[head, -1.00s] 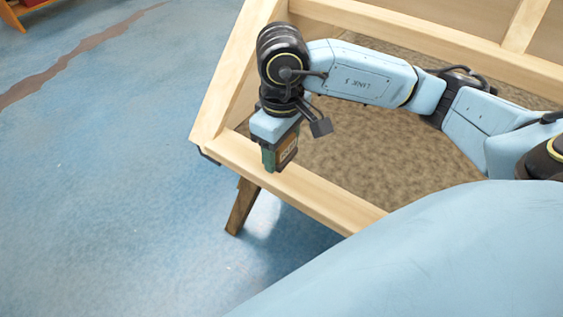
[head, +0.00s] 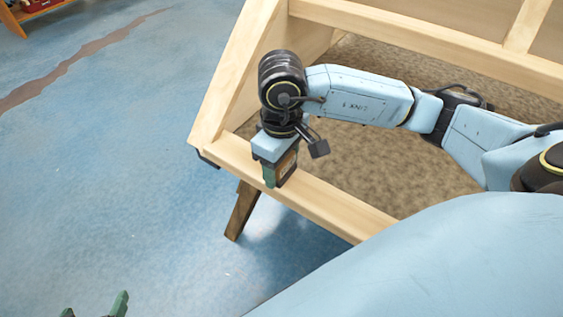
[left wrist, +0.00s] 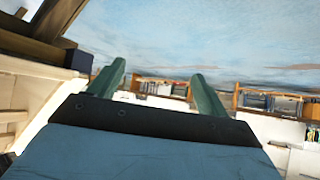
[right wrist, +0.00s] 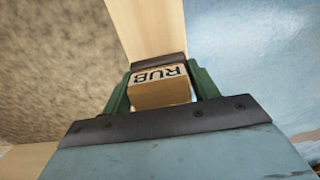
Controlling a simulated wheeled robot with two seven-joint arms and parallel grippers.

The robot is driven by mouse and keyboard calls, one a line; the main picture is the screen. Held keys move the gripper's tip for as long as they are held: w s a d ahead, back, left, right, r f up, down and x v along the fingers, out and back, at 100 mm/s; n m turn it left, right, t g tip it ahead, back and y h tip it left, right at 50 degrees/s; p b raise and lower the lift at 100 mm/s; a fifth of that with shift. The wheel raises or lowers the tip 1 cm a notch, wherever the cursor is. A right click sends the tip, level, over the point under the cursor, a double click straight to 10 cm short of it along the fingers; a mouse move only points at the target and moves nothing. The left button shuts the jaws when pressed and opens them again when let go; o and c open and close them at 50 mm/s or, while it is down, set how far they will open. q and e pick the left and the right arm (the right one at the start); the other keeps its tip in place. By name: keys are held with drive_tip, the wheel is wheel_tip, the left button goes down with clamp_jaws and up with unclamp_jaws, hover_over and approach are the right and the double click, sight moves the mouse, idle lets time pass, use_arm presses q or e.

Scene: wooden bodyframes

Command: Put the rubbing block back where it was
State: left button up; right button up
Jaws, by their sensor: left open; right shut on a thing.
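The rubbing block (right wrist: 160,90) is a small wooden block with a dark top and the letters RUB on its side. My right gripper (right wrist: 160,88) is shut on it, with a green finger on each side. In the head view the right gripper (head: 274,180) points down with the block (head: 287,165) just at or over the front rail (head: 325,207) of the wooden frame; I cannot tell whether the block touches the rail. My left gripper (left wrist: 155,85) is open and empty. Its fingertips (head: 95,308) show at the bottom left of the head view, over the floor.
The wooden frame encloses a brown speckled surface (head: 400,175) and stands on a dark wooden leg (head: 243,210). Blue floor (head: 110,180) lies open at left. Shelves (left wrist: 270,103) show in the left wrist view.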

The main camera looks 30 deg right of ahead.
use_arm(q)
drive_tip(key=shift+w+d+r, duration=0.1)
use_arm(e)
drive_tip(key=shift+f, duration=0.1)
drive_tip(key=o, duration=0.9)
use_arm(q)
drive_tip(key=shift+w+d+r+t, duration=0.1)
drive_tip(key=shift+w+r+t, duration=0.15)
drive_tip(key=shift+r+t, duration=0.05)
